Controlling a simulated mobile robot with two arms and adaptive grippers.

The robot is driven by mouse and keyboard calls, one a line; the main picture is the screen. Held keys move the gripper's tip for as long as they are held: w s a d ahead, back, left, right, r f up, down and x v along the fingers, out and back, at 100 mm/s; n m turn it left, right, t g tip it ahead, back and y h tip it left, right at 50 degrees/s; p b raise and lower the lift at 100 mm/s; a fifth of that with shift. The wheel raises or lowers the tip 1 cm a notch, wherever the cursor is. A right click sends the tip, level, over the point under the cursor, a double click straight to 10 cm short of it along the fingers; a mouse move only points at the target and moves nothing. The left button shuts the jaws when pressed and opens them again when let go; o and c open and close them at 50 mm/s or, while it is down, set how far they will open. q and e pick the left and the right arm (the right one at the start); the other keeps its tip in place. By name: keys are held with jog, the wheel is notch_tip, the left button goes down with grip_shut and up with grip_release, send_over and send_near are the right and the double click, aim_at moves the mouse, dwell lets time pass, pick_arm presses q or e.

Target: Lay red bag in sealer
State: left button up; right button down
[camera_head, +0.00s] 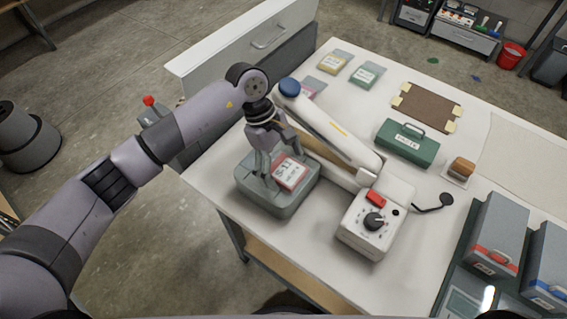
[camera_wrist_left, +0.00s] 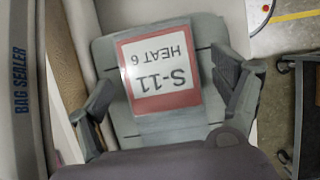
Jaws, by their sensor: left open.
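The red bag (camera_head: 291,172), with a red-bordered white label reading S-11 HEAT 6, lies on a grey-green block (camera_head: 262,197) at the table's near left edge. It also shows in the left wrist view (camera_wrist_left: 160,72). My left gripper (camera_head: 275,181) is above the block, pointing down. In the wrist view its open fingers (camera_wrist_left: 170,105) stand apart at either side of the bag, with no visible grip on it. The sealer (camera_head: 335,140) is right beside the block, with a long white arm, blue knob and dial box. My right gripper is out of view.
A yellow bag (camera_head: 332,62), a green bag (camera_head: 364,75) and a pinkish bag (camera_head: 313,86) lie behind the sealer. A green case (camera_head: 407,145), a brown mat (camera_head: 426,107) and a wooden-topped stamp (camera_head: 460,169) are to the right. Grey boxes (camera_head: 495,235) stand at front right.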

pick_arm(q)
jog(key=shift+r, duration=0.1)
jog(key=shift+r, duration=0.2)
jog(key=b+v, duration=0.4)
jog(key=v, duration=0.7)
jog(key=shift+r+b, duration=0.3)
jog(key=shift+r, duration=0.05)
